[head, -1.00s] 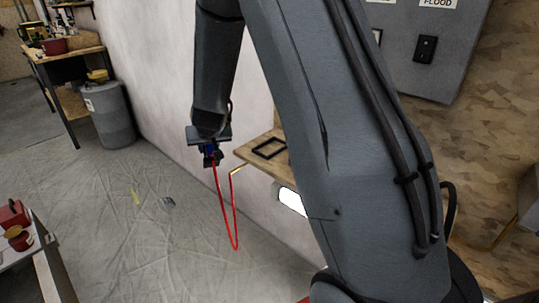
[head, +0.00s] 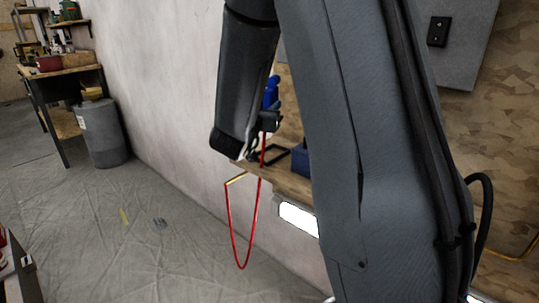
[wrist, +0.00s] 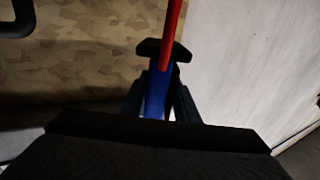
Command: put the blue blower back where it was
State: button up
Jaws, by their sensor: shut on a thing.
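The blue blower (head: 270,92) is upright in my gripper (head: 268,120), in front of the wooden wall shelf (head: 288,184) in the head view. My gripper is shut on it. In the wrist view the blue body (wrist: 155,101) shows between the fingers, partly hidden by them. A red hose (head: 232,235) hangs from the blower in a loop and rises to a yellowish pipe end at the shelf's left edge. A black square frame (head: 284,151) lies on the shelf, partly behind my arm.
A dark blue block (head: 300,162) stands on the shelf beside the frame, partly hidden by my arm. A white lit panel (head: 298,218) is below the shelf. A grey bin (head: 102,134) and a workbench (head: 60,72) stand far left. The sheeted floor between is mostly open.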

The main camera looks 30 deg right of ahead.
notch_tip(320, 180, down, 9)
jog(key=shift+f+b, duration=0.1)
jog(key=shift+b, duration=0.25)
jog(key=shift+f, duration=0.5)
jog(key=shift+f+b, duration=0.1)
jog(key=shift+b, duration=0.2)
jog(key=o, duration=0.7)
jog(key=shift+c, duration=0.2)
